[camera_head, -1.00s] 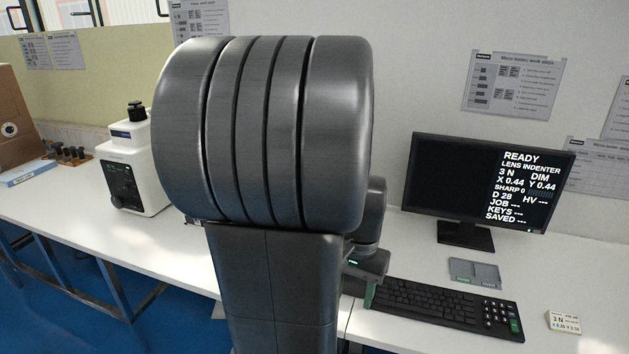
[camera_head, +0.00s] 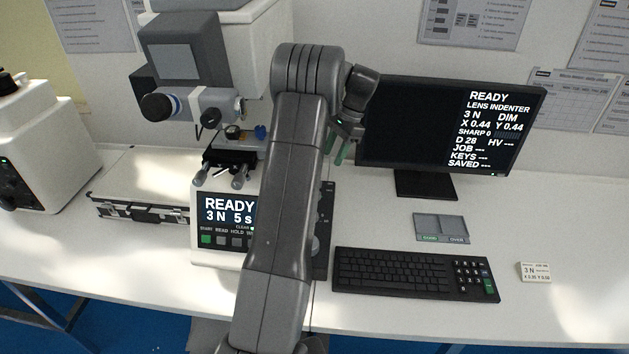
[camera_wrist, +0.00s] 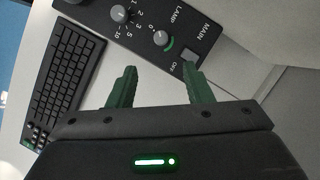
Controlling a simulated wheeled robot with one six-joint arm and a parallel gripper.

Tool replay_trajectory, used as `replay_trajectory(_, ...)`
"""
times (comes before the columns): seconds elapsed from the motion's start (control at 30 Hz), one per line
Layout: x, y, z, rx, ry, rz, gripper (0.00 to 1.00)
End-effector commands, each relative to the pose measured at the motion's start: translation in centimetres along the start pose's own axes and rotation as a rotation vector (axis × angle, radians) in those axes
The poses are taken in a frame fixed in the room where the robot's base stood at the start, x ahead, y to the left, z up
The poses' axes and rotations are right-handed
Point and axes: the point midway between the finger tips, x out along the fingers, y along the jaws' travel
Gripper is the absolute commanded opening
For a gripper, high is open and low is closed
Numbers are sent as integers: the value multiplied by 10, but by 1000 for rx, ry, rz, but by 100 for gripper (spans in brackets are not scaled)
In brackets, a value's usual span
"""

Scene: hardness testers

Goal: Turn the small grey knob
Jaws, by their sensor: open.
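In the wrist view a dark control panel (camera_wrist: 200,25) crosses the top. A small round grey knob (camera_wrist: 161,39) with a white pointer line sits by the LAMP marking. A slightly larger grey knob (camera_wrist: 122,14) with a numbered scale is up and left of it. My gripper (camera_wrist: 162,82) is open and empty, its two green fingers apart. In the picture its fingertips lie below the LAMP knob; no contact shows. In the head view my gripper (camera_head: 340,152) is in front of the monitor's left edge. My arm hides much of the panel there.
The white tester (camera_head: 222,90) stands behind my arm, with a READY display (camera_head: 225,209) at its base. A keyboard (camera_head: 400,274), a monitor (camera_head: 440,125) and a small grey tray (camera_head: 441,228) are on the right. A flat case (camera_head: 140,185) lies left.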

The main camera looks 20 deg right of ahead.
Motion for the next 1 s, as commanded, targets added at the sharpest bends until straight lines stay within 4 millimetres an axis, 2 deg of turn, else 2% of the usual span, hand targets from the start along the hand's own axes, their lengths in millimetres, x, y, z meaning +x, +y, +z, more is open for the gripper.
replay_trajectory(0.13,5,-1,-4,13,-6,-2,46)
replay_trajectory(0.23,17,-1,-4,12,-7,0,46)
replay_trajectory(0.7,110,0,-2,10,-6,1,46)
replay_trajectory(0.83,127,-1,-3,11,-5,-1,46)
replay_trajectory(1.0,137,-1,-3,10,-4,-3,46)
